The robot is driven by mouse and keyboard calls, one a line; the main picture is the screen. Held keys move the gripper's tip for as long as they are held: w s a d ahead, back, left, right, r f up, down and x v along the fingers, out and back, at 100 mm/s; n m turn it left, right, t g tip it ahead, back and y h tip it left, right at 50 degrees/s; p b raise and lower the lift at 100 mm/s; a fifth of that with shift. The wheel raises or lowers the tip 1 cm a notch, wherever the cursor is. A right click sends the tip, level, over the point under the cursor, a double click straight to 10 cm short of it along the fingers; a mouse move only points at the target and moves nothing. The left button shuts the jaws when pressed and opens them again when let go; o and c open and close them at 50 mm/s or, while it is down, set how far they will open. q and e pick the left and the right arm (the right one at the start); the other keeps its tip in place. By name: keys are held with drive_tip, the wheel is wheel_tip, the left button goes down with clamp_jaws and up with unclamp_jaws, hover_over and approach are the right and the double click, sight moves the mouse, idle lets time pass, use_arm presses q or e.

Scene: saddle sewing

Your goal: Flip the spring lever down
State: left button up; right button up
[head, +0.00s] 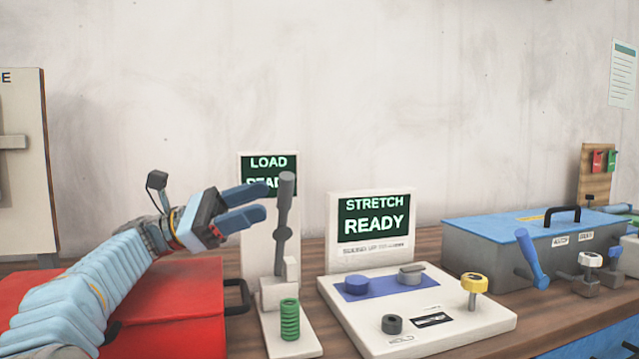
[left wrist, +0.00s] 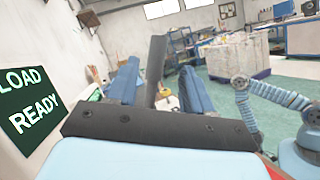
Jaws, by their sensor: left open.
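The spring lever (head: 285,205) is a dark grey handle standing nearly upright on a white stand (head: 290,345) with a LOAD READY sign behind it. A green spring (head: 290,320) stands on the base of the stand, in front of the lever. My left gripper (head: 262,202) is open just left of the lever's upper part, its blue fingers pointing at it. In the left wrist view the lever (left wrist: 156,70) shows between the two open fingers (left wrist: 160,68); I cannot tell whether they touch it. My right gripper is not in view.
A white STRETCH READY panel (head: 455,325) with knobs stands right of the lever. A red box (head: 180,325) lies under my left arm. A grey box with a blue lid (head: 510,230) stands further right. The wall is behind the bench.

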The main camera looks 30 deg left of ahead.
use_arm(q)
drive_tip(key=x, duration=0.7)
drive_tip(key=shift+w+d+p, duration=0.25)
drive_tip(key=shift+w+p, duration=0.1)
drive_tip(key=shift+w, duration=0.05)
drive_tip(key=shift+r, duration=0.1)
drive_tip(key=shift+c, duration=0.3)
clamp_jaws()
